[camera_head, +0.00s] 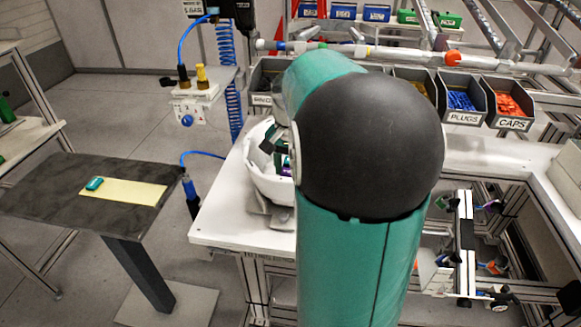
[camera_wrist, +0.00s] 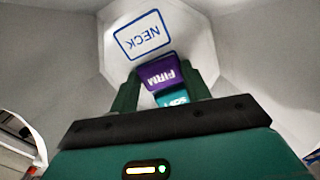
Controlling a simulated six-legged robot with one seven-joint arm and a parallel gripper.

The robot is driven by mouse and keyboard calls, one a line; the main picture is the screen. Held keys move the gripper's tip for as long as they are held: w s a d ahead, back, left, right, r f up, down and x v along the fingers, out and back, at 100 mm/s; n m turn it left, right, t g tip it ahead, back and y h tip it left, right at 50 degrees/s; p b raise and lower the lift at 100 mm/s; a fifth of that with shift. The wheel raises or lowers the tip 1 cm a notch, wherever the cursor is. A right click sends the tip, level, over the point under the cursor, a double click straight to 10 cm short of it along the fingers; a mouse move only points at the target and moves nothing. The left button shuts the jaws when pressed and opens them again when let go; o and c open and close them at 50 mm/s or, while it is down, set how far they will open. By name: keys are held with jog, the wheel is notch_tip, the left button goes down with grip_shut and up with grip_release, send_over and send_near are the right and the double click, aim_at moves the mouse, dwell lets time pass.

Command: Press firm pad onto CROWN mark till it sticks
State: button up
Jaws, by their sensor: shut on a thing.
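In the wrist view my gripper (camera_wrist: 160,80) is inside the white helmet shell (camera_wrist: 62,85). Its two fingers are shut on the purple firm pad (camera_wrist: 160,72), whose FIRM label reads upside down. A teal piece (camera_wrist: 174,99) with partly hidden lettering shows just below the pad, between the fingers; I cannot tell how it is joined. The blue-framed NECK mark (camera_wrist: 142,35) lies beyond the pad. The CROWN mark is not visible. In the head view the shell (camera_head: 265,185) sits on the white bench, mostly behind my arm. Whether the pad touches the shell is unclear.
A teal pad (camera_head: 95,184) lies on a yellow mat (camera_head: 135,192) on the dark side table (camera_head: 50,205). Bins of plugs (camera_head: 460,105) and caps (camera_head: 510,103) line the bench back. A fixture with blue coiled hose (camera_head: 225,80) stands left of the shell.

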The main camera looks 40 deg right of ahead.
jog(key=o, duration=1)
jog(key=shift+f, duration=0.1)
notch_tip(320, 180, up, 14)
jog(key=shift+f, duration=0.1)
jog(key=shift+a, duration=0.1)
jog(key=s+a+f+n+t, duration=0.2)
jog(key=s+a+n, duration=0.1)
jog(key=a, duration=0.6)
jog(key=s+a+f+n+t, duration=0.1)
jog(key=s+a+f+n, duration=0.2)
jog(key=a+n, duration=0.2)
jog(key=s+a+f+n+t, duration=0.2)
jog(key=s+a+n, duration=0.2)
jog(key=a, duration=0.8)
jog(key=shift+s+a+f+n+t, duration=0.1)
jog(key=shift+a+f+n+t, duration=0.25)
jog(key=shift+n, duration=0.15)
